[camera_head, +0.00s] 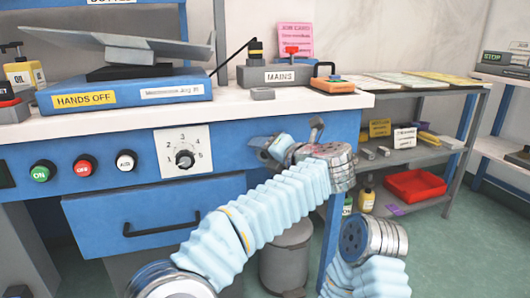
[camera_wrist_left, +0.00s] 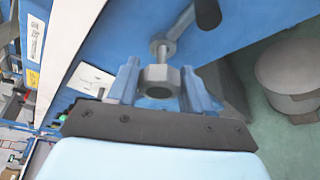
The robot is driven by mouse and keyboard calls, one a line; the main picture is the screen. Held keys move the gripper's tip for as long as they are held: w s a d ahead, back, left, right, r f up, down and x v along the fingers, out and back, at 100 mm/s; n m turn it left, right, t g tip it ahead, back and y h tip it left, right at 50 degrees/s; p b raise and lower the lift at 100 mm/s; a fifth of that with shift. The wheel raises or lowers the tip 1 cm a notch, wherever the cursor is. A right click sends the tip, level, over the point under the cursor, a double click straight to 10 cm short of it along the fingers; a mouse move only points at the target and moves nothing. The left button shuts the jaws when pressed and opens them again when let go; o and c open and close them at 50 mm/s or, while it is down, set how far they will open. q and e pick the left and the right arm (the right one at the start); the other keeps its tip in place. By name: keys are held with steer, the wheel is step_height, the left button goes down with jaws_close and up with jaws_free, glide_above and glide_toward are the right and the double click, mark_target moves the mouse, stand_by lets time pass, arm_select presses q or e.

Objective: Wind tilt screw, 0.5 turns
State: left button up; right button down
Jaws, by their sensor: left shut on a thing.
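The tilt screw is a grey metal hex part (camera_wrist_left: 158,74) on a short shaft at the blue bench front, with a dark-ended handle (camera_wrist_left: 207,12) beyond it in the left wrist view. My left gripper (camera_wrist_left: 160,88) has its two blue fingers on either side of the hex part and is shut on it. In the head view my left gripper (camera_head: 273,148) is at the bench's right front, partly hidden by its own wrist. A small grey lever end (camera_head: 316,128) shows just behind the wrist. My right arm shows at lower right; its gripper is out of view.
The blue bench front carries a dial (camera_head: 184,155), several push buttons and a drawer (camera_head: 150,218) left of the gripper. A grey bin (camera_head: 287,262) stands below my left arm. A shelf with a red tray (camera_head: 416,187) is at right.

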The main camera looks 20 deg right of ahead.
arm_select(q)
steer(key=o, duration=1)
steer(key=v, duration=1.3)
steer(key=shift+s+p, duration=0.35)
steer(key=shift+p, duration=0.05)
steer(key=shift+w, duration=0.1)
